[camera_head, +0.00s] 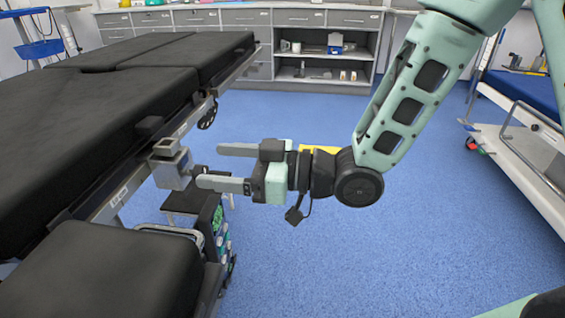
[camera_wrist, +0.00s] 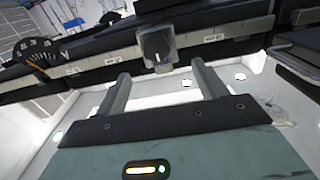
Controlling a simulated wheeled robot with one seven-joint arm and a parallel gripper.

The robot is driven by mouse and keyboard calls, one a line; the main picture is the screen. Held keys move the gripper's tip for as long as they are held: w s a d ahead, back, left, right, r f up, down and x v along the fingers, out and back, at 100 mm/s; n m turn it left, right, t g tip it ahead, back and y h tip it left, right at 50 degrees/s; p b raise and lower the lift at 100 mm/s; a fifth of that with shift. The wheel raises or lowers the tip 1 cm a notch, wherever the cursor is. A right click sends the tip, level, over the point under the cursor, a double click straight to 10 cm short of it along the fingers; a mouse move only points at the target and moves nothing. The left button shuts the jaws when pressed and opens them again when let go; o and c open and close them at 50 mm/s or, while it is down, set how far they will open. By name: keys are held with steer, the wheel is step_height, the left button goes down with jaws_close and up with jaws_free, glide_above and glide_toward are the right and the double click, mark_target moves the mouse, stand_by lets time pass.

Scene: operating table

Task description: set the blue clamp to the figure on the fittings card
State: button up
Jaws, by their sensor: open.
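A grey-blue clamp (camera_head: 170,168) sits on the side rail of the operating table. In the wrist view the clamp body (camera_wrist: 158,67) carries a dark knob (camera_wrist: 157,44) with a pale pointer mark. My gripper (camera_head: 208,166) is open and empty. Its two fingers point at the clamp from the right, apart from it in the head view. In the wrist view the gripper's fingertips (camera_wrist: 160,70) lie either side of the knob's line, below it in the picture. A dark dial with pale figures (camera_wrist: 36,56) is at the left; its figures are too small to read. I cannot make out a fittings card.
The black-padded operating table (camera_head: 95,105) fills the left, with a labelled rail (camera_wrist: 90,65) along its edge. A dark unit (camera_head: 208,222) stands below the clamp. A white-framed bed (camera_head: 520,150) is at the right. Blue floor (camera_head: 400,255) is clear in front.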

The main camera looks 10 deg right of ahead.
steer(key=p+v, duration=0.9)
steer(key=p, duration=0.4)
steer(key=shift+d, duration=0.25)
steer(key=shift+s, duration=0.1)
